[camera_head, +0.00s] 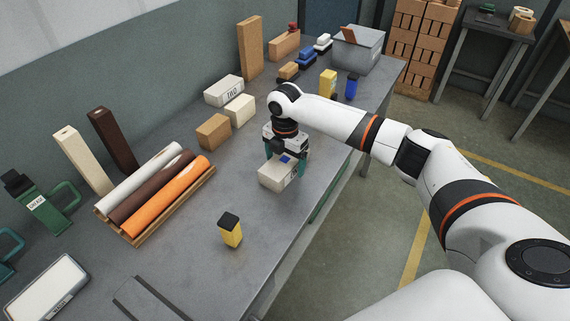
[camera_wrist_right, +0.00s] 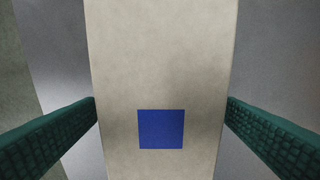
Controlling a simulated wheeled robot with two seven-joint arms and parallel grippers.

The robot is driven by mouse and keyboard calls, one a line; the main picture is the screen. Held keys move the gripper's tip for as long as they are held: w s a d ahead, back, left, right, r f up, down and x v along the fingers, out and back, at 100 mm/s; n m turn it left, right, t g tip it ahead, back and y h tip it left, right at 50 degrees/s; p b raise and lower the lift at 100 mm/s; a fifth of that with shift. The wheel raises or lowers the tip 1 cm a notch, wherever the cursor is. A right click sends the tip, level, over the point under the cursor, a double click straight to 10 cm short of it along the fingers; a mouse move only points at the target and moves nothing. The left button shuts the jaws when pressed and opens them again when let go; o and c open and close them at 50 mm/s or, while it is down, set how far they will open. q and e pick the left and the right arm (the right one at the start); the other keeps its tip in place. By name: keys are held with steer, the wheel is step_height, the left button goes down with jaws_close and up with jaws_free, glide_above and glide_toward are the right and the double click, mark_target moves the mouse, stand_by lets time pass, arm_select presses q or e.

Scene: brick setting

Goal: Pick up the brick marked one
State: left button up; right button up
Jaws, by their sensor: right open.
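A pale cream brick (camera_head: 272,175) lies on the grey workbench under my right gripper (camera_head: 286,162). It has a blue square on top and a small dark marking on its end that I cannot read. In the right wrist view the brick (camera_wrist_right: 160,60) fills the middle, with the blue square below centre. Another pale brick (camera_head: 223,90) with dark lettering lies farther back. My left gripper is not in view.
A wooden tray (camera_head: 136,240) of coloured rolls stands left of the brick, a yellow black-capped bottle (camera_head: 230,231) in front. A tan block (camera_head: 213,132) and a cream block (camera_head: 240,110) lie behind. A grey bin (camera_head: 358,50) stands at the far end. Bench around the brick is clear.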

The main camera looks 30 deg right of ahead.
steer(key=shift+f, duration=0.6)
steer(key=shift+r, duration=0.1)
steer(key=c, duration=1.3)
